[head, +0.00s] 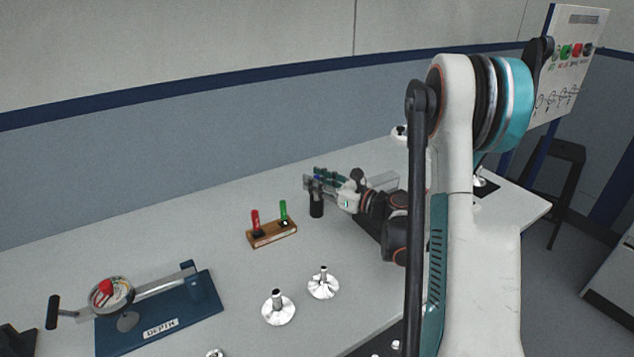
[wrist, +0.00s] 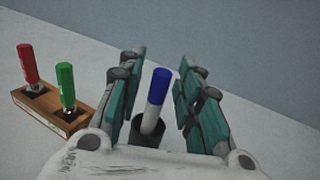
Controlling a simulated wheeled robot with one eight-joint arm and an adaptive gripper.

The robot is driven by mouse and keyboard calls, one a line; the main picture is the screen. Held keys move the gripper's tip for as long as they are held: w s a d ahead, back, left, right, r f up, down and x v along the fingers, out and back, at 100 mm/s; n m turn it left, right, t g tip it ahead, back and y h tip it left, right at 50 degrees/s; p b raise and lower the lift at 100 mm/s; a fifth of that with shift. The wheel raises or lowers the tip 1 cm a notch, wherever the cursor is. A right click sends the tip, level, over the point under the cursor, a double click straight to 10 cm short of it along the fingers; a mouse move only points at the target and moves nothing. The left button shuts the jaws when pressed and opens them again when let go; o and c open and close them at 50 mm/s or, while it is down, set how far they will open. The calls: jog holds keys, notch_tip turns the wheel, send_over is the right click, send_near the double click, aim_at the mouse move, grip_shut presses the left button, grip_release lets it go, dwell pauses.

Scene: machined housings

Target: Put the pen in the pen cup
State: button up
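The pen, white with a blue cap (wrist: 158,88), stands in the dark pen cup (wrist: 147,132) in the wrist view, leaning slightly right. Its lower end is hidden inside the cup. My gripper (wrist: 161,62) is open, with one teal-padded finger on each side of the pen and a visible gap to both. In the head view the black pen cup (head: 316,209) stands on the table below my gripper (head: 314,181). Only a small blue spot of the pen shows there between the fingers.
A wooden block (head: 272,234) holding a red marker (head: 255,221) and a green marker (head: 283,211) stands left of the cup. The table left of the block is clear.

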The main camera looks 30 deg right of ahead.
jog(key=p+v, duration=0.2)
jog(key=v, duration=1)
